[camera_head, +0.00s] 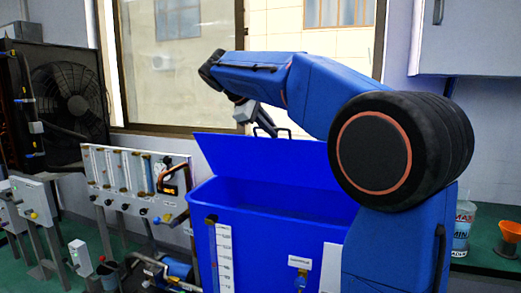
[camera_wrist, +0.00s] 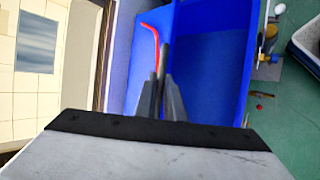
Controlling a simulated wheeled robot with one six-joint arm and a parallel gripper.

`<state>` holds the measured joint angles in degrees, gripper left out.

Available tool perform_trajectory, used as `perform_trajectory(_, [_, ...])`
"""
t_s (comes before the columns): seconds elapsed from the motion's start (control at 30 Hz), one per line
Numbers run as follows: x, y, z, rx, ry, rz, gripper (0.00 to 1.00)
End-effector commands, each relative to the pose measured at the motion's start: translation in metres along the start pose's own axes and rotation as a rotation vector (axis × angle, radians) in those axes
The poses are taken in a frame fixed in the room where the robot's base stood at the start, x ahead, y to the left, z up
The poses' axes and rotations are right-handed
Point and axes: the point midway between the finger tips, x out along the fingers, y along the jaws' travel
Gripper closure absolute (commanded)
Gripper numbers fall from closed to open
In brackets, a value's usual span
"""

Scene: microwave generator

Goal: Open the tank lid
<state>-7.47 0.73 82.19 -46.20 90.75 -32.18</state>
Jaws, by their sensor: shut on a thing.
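The blue tank (camera_head: 255,240) stands in the middle of the head view. Its blue lid (camera_head: 250,160) is raised and tilted up along the window side, so the opening shows. A dark handle (camera_head: 284,131) sits on the lid's upper edge. My gripper (camera_head: 265,124) is at this edge, reached over from above by my blue arm. In the wrist view my gripper (camera_wrist: 162,85) has its dark fingers closed together on a thin dark piece, which appears to be the handle. The tank interior (camera_wrist: 210,55) lies to their right. The exact contact is partly hidden by the fingers.
A red bent strip (camera_wrist: 153,35) shows against blue beyond the fingers. A flowmeter panel (camera_head: 125,170) stands left of the tank, with a fan (camera_head: 68,95) behind. The window (camera_head: 175,60) is behind the lid.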

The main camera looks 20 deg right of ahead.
Motion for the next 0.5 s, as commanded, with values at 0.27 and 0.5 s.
perform_trajectory(0.27, [0.022,0.076,-0.008,0.004,-0.002,0.001,1.00])
perform_trajectory(0.5, [0.038,0.110,-0.015,0.002,-0.001,0.001,1.00])
